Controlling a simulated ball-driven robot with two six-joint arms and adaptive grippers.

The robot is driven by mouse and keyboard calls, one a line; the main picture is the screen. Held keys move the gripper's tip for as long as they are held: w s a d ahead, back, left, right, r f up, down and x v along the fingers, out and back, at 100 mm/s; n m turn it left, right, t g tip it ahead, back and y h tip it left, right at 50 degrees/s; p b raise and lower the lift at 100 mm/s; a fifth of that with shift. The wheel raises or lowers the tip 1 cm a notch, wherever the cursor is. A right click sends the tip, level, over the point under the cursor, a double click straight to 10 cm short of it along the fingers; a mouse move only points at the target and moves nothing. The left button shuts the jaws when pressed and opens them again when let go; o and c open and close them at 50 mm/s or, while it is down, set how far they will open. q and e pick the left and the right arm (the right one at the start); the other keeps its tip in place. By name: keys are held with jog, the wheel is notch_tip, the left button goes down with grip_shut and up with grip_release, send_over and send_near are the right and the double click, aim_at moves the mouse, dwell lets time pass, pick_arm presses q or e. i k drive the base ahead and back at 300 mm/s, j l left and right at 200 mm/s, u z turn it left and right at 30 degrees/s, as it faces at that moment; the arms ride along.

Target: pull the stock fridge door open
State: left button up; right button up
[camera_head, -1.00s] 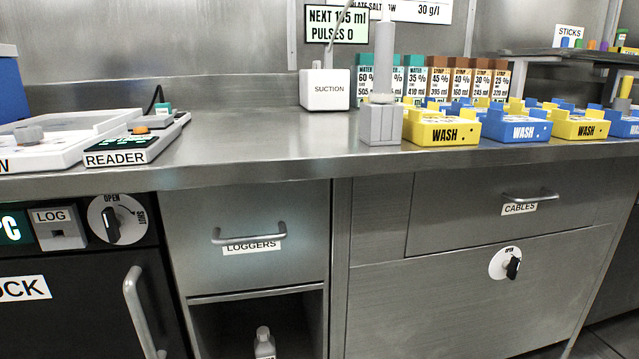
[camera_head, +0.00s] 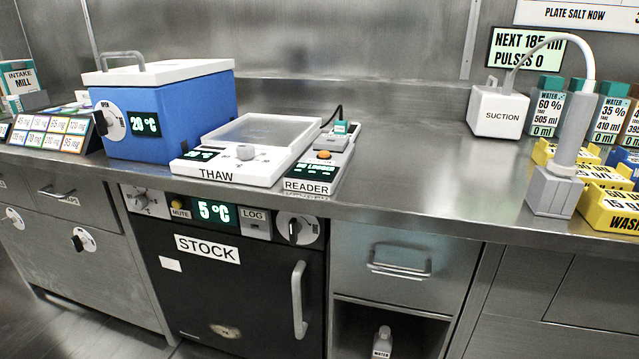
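The stock fridge is under the counter, left of centre. Its black door (camera_head: 235,285) carries a white STOCK label and appears shut. A light grey vertical handle (camera_head: 299,300) is on the door's right side. Above the door, the panel has a 5 °C display (camera_head: 213,212), a LOG switch (camera_head: 255,223) and a round dial with a black knob (camera_head: 297,230) at its right end. The dial's lettering is too small to read now. Neither of my grippers is in view.
On the counter (camera_head: 420,190) stand a blue box with a white lid (camera_head: 185,105), a THAW tray (camera_head: 228,176), a reader (camera_head: 312,185) and a suction unit (camera_head: 500,112). A drawer (camera_head: 385,285) and an open cubby with a bottle (camera_head: 382,342) are right of the fridge.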

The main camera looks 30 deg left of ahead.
aim_at(248, 298)
jog(key=j+u, duration=0.15)
jog(key=u, duration=1.2)
